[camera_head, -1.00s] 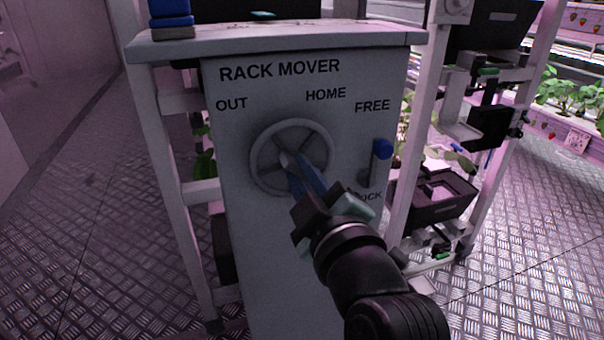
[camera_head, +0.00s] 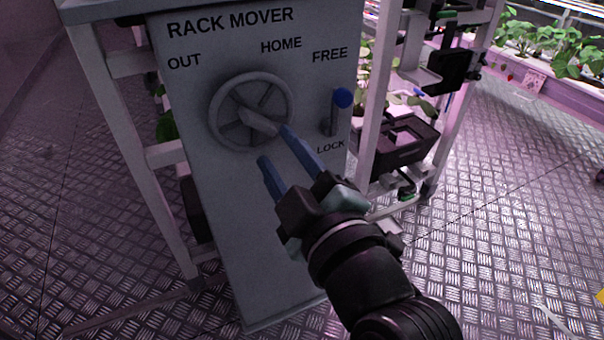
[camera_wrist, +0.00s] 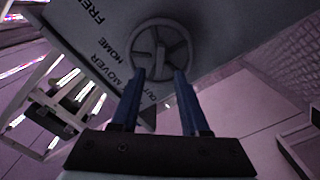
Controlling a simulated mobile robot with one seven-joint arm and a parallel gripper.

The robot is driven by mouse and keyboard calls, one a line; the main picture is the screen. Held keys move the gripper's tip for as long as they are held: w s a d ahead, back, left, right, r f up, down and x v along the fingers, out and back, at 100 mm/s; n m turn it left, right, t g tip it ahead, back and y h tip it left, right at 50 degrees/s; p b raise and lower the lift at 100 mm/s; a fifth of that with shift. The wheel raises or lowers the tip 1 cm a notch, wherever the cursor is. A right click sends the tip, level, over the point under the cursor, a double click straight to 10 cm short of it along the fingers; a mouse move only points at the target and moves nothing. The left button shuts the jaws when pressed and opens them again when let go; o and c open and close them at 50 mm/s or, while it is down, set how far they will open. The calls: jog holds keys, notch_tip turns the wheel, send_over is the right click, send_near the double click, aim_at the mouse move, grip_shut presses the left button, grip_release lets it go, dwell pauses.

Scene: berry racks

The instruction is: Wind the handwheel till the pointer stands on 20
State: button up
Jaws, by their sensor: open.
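The grey handwheel (camera_head: 246,114) is a spoked wheel on the front of a grey panel (camera_head: 240,210) marked RACK MOVER. A pale grip juts out from its middle region toward me. The words OUT and HOME stand above the wheel. No pointer and no number 20 can be made out. My gripper (camera_head: 273,143) is open in front of the wheel's lower right, its blue fingers spread. One finger appears close to the grip; I cannot tell whether it touches. In the wrist view the wheel (camera_wrist: 160,50) lies beyond the fingertips, with nothing between them.
A lever with a blue knob (camera_head: 342,98) stands right of the wheel, between FREE and LOCK. A white frame post (camera_head: 378,100) and a black crate (camera_head: 405,140) are farther right.

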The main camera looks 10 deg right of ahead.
aim_at(262, 128)
jog(key=v, duration=0.6)
jog(key=shift+s+p, duration=0.25)
jog(key=shift+p, duration=0.15)
jog(key=w+a+m+p, duration=0.1)
jog(key=w+m+p, duration=0.2)
jog(key=m, duration=0.9)
jog(key=w+a+m+p, duration=0.1)
jog(key=w+m+p, duration=0.3)
jog(key=m, duration=0.8)
jog(key=w+a+m+p, duration=0.2)
jog(key=w+m+p, duration=0.2)
jog(key=m, duration=0.8)
jog(key=shift+w, duration=0.7)
